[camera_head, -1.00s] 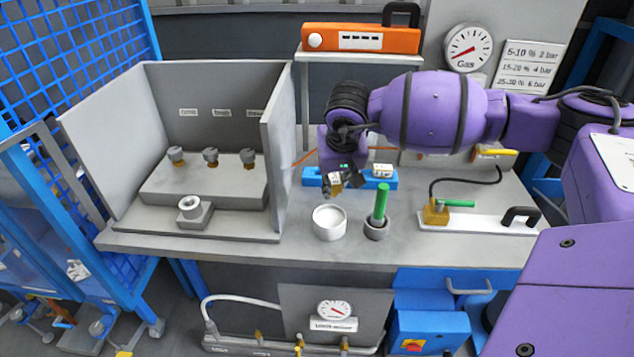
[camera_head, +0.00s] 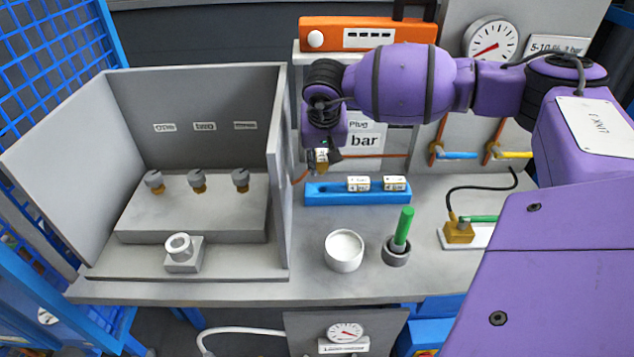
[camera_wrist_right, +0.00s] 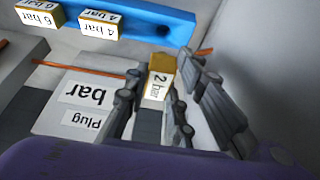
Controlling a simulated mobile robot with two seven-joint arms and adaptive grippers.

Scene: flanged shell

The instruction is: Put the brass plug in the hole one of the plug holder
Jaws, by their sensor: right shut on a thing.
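My right gripper (camera_head: 322,160) is shut on a brass plug (camera_wrist_right: 157,80) with a white "2 bar" label. In the head view the held plug (camera_head: 321,156) is small, above and behind the left end of the blue plug holder (camera_head: 335,198). The holder also shows at the top of the right wrist view (camera_wrist_right: 178,25), with an empty dark hole near its end. Two other brass plugs with white tops, labelled 4 bar (camera_wrist_right: 98,24) and 6 bar (camera_wrist_right: 42,10), sit in the holder. The held plug is apart from the holder. My left gripper is not in view.
A white cup (camera_head: 344,252) and a green-handled tool in a grey cup (camera_head: 397,252) stand in front of the holder. A grey-walled shell (camera_head: 200,230) with several fittings stands to the left. A white "Plug bar" sign (camera_head: 365,138) is behind the holder.

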